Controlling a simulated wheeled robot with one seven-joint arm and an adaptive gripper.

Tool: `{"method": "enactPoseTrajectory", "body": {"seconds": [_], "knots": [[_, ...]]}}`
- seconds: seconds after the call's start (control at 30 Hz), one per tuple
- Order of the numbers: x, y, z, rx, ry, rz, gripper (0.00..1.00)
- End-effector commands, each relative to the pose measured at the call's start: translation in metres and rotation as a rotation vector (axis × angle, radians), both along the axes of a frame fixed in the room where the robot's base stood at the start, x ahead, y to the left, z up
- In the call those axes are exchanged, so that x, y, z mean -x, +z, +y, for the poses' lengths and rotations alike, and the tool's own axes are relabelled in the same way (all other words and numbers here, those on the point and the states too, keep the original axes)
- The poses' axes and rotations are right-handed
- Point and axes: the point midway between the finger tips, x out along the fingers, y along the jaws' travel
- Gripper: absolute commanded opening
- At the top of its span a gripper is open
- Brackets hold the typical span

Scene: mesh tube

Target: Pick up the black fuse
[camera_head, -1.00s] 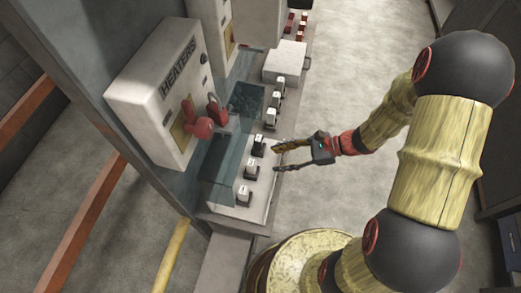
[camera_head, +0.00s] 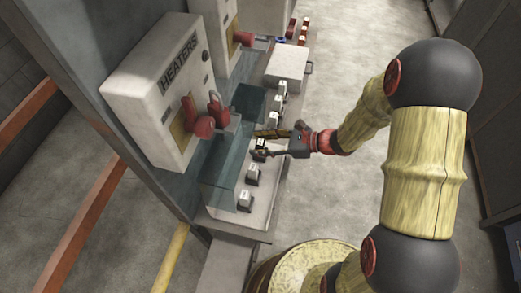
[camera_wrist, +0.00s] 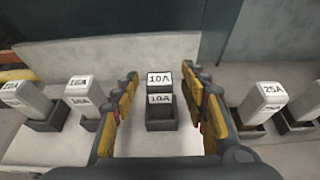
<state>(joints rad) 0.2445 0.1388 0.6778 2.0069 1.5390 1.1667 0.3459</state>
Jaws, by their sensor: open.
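The black fuse (camera_wrist: 159,98) is labelled 10A and stands upright in a dark holder (camera_wrist: 160,125) on the light shelf. My gripper (camera_wrist: 161,78) is open, with one finger on each side of the black fuse in the wrist view and a visible gap on both sides. In the head view my gripper (camera_head: 262,143) is at the row of fuses, and the black fuse (camera_head: 260,143) is partly hidden by its fingers.
Pale fuses stand on both sides, including a 16A one (camera_wrist: 82,92) and a 25A one (camera_wrist: 264,98). A transparent panel (camera_head: 222,165) stands along the row, near the HEATERS box (camera_head: 150,90). A white box (camera_head: 287,66) sits farther back. Floor to the right is open.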

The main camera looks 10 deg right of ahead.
Motion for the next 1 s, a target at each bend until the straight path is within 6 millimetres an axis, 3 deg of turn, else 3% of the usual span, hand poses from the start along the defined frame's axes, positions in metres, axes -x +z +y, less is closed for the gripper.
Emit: {"method": "enactPoseTrajectory", "body": {"seconds": [0.23,1.0], "knots": [[-0.0005,0.0004,0.0005,0.000,-0.001,0.000,0.43],[-0.0004,0.0002,0.0004,0.000,0.000,0.000,0.00]]}}
